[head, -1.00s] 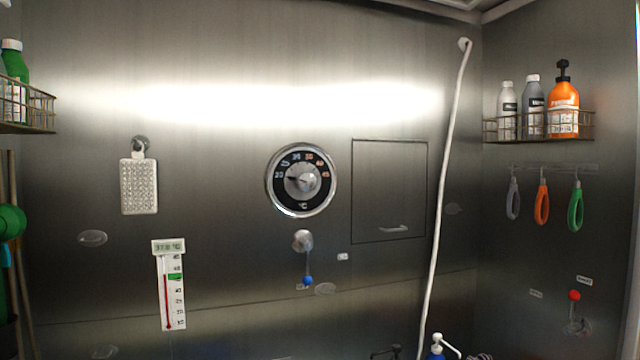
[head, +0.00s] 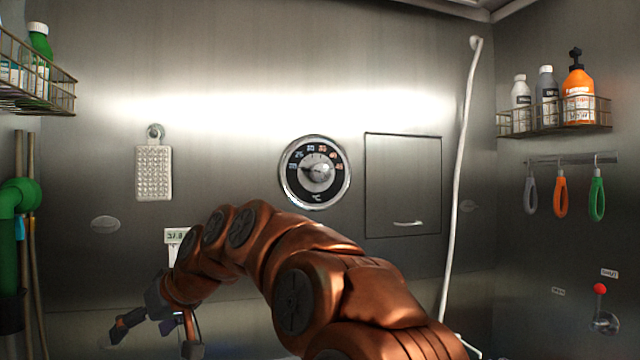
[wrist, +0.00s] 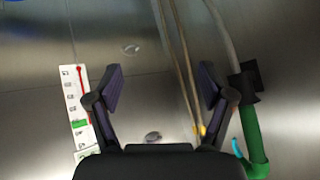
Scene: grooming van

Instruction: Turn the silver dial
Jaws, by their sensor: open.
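The silver dial (head: 321,173) is a round metal knob at the centre of a black gauge face with a silver rim (head: 283,189) on the steel wall. Its pointer is toward the left side of the numbered scale. My gripper (head: 155,340) is low at the left in the head view, well below and left of the dial and apart from it. In the wrist view my gripper (wrist: 160,78) is open and empty, its two fingers spread. The dial does not show in the wrist view.
A thermometer strip (wrist: 77,105) is beside the left finger in the wrist view. A green pipe (wrist: 248,130) and thin poles (wrist: 182,70) are on the right there. A square panel (head: 403,185) and white hose (head: 460,170) are right of the dial. A wire shelf (head: 40,88) juts out at left.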

